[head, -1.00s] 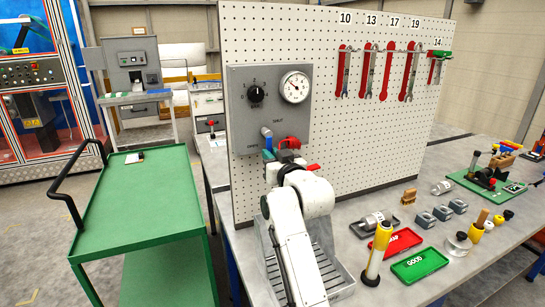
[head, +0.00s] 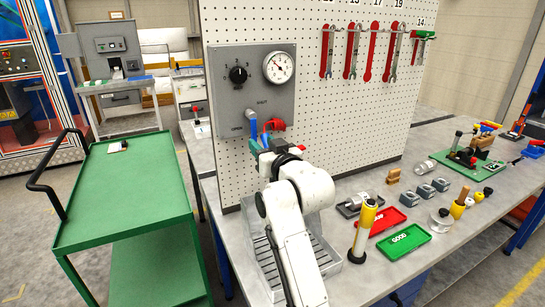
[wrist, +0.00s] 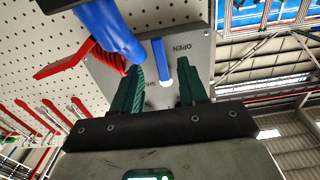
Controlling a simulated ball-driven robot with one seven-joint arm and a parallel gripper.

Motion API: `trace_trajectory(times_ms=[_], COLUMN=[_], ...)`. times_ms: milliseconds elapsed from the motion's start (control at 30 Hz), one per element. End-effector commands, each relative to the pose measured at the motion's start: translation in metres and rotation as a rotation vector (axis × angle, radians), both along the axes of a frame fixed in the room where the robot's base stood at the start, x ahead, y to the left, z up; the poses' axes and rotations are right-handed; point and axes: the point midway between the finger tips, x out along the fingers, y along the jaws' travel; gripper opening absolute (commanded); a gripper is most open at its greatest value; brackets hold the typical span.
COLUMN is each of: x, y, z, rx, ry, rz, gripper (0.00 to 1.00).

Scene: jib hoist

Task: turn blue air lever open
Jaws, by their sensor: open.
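The grey air panel (head: 250,90) hangs on the pegboard's left end, with a dial and gauge on it. In the wrist view, a blue lever (wrist: 160,60) stands in front of the panel, close to the OPEN and SHUT lettering. My gripper (wrist: 160,90) has green fingers spread apart, one on each side of the blue lever. I cannot tell whether either finger touches it. In the head view my gripper (head: 267,140) is just under the panel and partly hides the lever. A thick blue pipe (wrist: 108,30) and a red handle (wrist: 72,62) are beside the left finger.
The pegboard (head: 350,110) carries several wrenches on red holders. A green cart (head: 130,185) is to the left.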

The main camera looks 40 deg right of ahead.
Motion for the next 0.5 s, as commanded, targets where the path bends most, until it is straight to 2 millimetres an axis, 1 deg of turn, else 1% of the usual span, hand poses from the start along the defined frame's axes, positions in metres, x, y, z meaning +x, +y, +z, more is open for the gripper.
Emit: trace_trajectory(times_ms=[33, 200, 333, 500], x=[-0.01, -0.037, -0.051, -0.058], y=[0.003, 0.011, 0.015, 0.017], z=[-0.002, -0.002, -0.002, 0.0], rx=[-0.002, -0.002, -0.001, 0.0], ry=[-0.002, 0.002, 0.001, 0.0], rz=[0.001, 0.0, 0.0, 0.001], gripper=[0.43, 0.43, 0.43, 0.43])
